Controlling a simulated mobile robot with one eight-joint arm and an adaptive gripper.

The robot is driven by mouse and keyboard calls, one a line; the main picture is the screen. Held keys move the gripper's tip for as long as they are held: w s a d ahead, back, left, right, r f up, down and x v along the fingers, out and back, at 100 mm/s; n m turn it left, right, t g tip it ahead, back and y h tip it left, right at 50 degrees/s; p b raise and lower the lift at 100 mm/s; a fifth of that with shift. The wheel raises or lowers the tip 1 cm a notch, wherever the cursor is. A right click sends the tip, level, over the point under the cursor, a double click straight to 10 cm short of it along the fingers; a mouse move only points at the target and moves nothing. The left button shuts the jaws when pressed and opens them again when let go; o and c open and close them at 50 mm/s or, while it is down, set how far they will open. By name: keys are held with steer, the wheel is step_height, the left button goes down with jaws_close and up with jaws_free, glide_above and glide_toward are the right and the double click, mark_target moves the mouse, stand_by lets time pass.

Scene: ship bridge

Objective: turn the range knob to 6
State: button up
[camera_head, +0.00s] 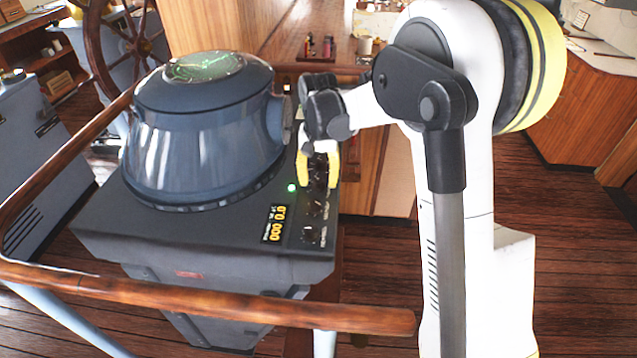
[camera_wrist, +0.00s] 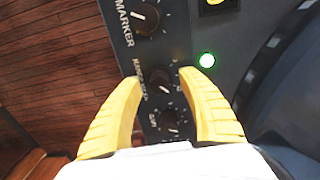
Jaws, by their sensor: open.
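The radar console's dark knob strip (camera_head: 309,228) carries several black knobs in a row. My gripper (camera_head: 319,183) points down over this strip, its two yellow fingers apart. In the wrist view my gripper (camera_wrist: 160,77) has its fingertips on either side of one black knob (camera_wrist: 158,80), with gaps visible beside it.
A green lamp (camera_wrist: 207,60) glows beside the strip. A yellow digital display (camera_head: 273,224) is on the console top. The blue-grey radar housing (camera_head: 200,130) rises left of my gripper. A wooden handrail (camera_head: 200,303) runs across the front. Open wooden floor lies to the right.

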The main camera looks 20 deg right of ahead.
steer(key=shift+f, duration=0.2)
jaws_close()
steer(key=shift+n, duration=0.4)
steer(key=n, duration=0.3)
steer(key=shift+n, duration=2.5)
